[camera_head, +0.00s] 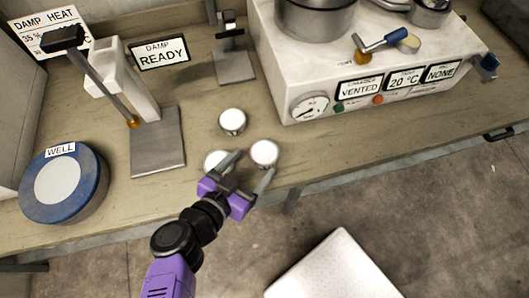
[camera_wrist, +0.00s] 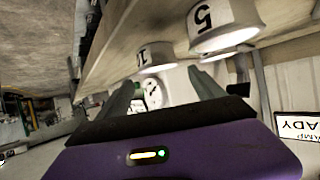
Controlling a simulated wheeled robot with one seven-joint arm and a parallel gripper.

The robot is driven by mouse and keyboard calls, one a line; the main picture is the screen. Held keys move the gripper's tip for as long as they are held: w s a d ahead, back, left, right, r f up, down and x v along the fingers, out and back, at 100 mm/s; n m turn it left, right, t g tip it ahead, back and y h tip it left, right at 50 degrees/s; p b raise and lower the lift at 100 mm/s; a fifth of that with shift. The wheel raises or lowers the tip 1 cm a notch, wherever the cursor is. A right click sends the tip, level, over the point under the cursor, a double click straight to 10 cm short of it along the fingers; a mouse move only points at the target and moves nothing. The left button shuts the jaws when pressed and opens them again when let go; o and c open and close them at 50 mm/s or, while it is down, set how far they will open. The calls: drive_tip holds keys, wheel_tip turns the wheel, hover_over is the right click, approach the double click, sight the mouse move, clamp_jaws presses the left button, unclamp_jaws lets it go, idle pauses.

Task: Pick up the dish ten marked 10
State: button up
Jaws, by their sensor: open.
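The dish marked 10 (camera_wrist: 145,54) is a small white round dish, seen upside down in the wrist view. In that view it lies ahead of the gap between my fingers. The dish marked 5 (camera_wrist: 218,22) stands close by, beside one finger. In the head view, a right-hand white dish (camera_head: 264,153) at the bench's front edge fits the dish ten by its place; its label is hidden there. My gripper (camera_head: 252,166) is open and empty, its fingertips close to that dish. Whether they reach around it I cannot tell.
Another white dish (camera_head: 217,160) is partly behind my left finger, and a third (camera_head: 232,121) stands farther back. A lever press (camera_head: 157,140) and blue WELL (camera_head: 64,184) stand left. A white chamber (camera_head: 370,75) with a gauge stands behind right.

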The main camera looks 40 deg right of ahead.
sight(261, 157)
drive_tip(key=shift+x, duration=1.15)
drive_tip(key=shift+f+p+x, duration=0.2)
drive_tip(key=shift+p+x, duration=0.2)
drive_tip(key=shift+x, duration=1)
drive_tip(key=shift+f+p+x, duration=0.2)
drive_tip(key=shift+p+x, duration=0.15)
drive_tip(key=shift+x, duration=1)
drive_tip(key=shift+s+a, duration=0.15)
drive_tip(key=shift+a, duration=0.05)
drive_tip(key=shift+c, duration=0.2)
drive_tip(key=c, duration=1.2)
drive_tip(key=shift+c, duration=0.2)
drive_tip(key=shift+r, duration=0.15)
